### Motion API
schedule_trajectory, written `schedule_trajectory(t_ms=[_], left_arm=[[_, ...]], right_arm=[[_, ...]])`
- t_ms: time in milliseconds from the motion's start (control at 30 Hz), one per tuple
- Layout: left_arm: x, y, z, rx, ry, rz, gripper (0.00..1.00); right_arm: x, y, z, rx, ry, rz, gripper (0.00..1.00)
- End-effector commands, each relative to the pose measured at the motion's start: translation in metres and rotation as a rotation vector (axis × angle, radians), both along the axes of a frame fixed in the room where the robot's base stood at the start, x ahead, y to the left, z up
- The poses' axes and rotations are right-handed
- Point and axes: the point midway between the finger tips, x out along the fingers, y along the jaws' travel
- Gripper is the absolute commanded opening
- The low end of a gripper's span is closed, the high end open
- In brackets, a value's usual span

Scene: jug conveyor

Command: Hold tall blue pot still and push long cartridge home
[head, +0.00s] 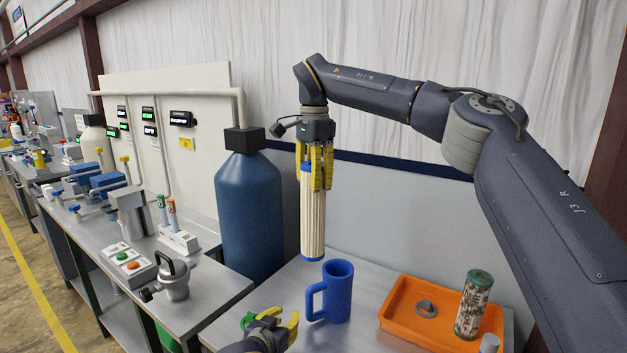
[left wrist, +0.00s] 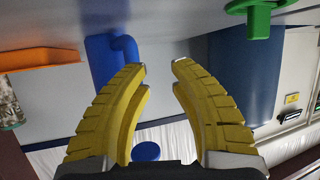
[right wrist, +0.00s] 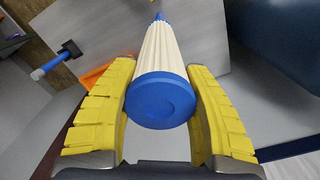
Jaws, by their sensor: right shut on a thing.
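The tall blue pot (head: 341,293) stands upright on the grey bench with its handle to the left; it also shows in the left wrist view (left wrist: 104,62). The long cartridge (head: 313,215), cream and ribbed with blue end caps, hangs upright from my right gripper (head: 315,182), which is shut around its upper end. Its lower cap appears up and left of the pot's rim, apart from it. In the right wrist view the near blue cap (right wrist: 163,100) sits between the fingers. My left gripper (head: 281,320) is open and empty, in front of the pot and to its left.
An orange tray (head: 398,322) at the right holds a mottled canister (head: 474,303) and a grey part (head: 426,307). A large blue tank (head: 249,215) stands behind left. A green object (left wrist: 255,17) lies near my left gripper. A side bench carries a metal jug (head: 174,283).

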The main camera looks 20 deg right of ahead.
Motion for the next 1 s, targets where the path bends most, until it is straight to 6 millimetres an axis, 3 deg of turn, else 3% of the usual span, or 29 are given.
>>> schedule_trajectory(t_ms=[600, 1000], left_arm=[[-0.069, 0.047, 0.034, -0.001, 0.001, -0.001, 0.22], [-0.089, 0.06, 0.044, 0.0, 0.001, 0.0, 0.22]], right_arm=[[0.0, 0.0, 0.0, 0.0, 0.0, 0.0, 0.01], [0.0, 0.0, 0.0, 0.0, 0.0, 0.0, 0.01]])
